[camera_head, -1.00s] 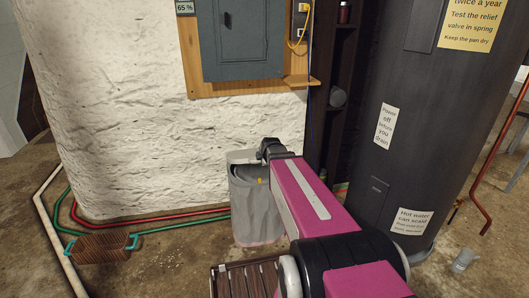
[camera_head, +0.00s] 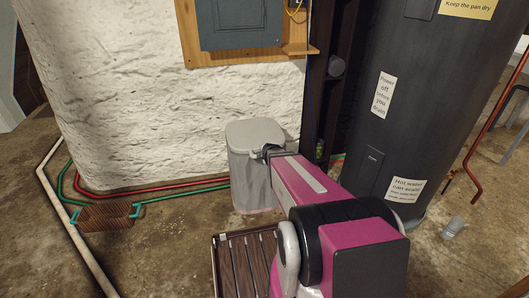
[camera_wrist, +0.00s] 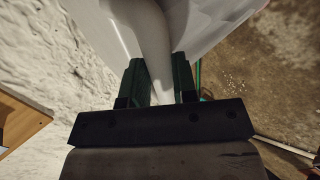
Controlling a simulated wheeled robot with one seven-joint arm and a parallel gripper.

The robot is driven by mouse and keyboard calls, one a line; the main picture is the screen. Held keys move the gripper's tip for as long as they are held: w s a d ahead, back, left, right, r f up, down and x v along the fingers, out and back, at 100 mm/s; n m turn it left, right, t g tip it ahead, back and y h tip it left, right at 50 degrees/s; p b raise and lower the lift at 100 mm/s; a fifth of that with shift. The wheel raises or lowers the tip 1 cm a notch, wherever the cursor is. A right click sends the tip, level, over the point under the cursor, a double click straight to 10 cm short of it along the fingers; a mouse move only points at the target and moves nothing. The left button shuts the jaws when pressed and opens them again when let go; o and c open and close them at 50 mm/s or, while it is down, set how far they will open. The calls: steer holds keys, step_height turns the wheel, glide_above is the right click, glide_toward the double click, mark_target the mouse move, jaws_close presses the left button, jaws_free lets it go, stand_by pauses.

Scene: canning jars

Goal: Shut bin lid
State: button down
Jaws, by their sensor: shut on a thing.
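The grey bin (camera_head: 250,185) stands on the floor against the white wall. Its lid (camera_head: 254,131) lies over the top and looks level; a small gap at the rim cannot be ruled out. My gripper (camera_head: 268,152) is at the lid's front right edge, and my arm hides the bin's right side. In the wrist view, my gripper's two dark green fingers (camera_wrist: 158,83) are on either side of a pale grey strip (camera_wrist: 157,60), which looks like part of the lid. The fingers are shut on it.
A slatted brown crate (camera_head: 218,262) stands on the floor in front of the bin, near my arm. A dark water heater (camera_head: 410,110) is at the right. Red and green hoses (camera_head: 150,190) run along the wall to a wooden-looking block (camera_head: 105,216).

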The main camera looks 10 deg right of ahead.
steer(key=c, duration=0.9)
jaws_free()
steer(key=shift+s+r, duration=0.1)
steer(key=v, duration=1)
steer(key=shift+s+r, duration=0.2)
steer(key=shift+s, duration=0.05)
steer(key=s+a+m+g, duration=0.2)
steer(key=s+m+g, duration=0.2)
steer(key=m, duration=0.5)
steer(key=s+a+f+m+g, duration=0.1)
steer(key=s+a+m+g, duration=0.2)
steer(key=s+m+g, duration=0.2)
steer(key=s+m, duration=0.3)
steer(key=m, duration=0.1)
steer(key=shift+s+a+g, duration=0.3)
steer(key=shift+s, duration=0.05)
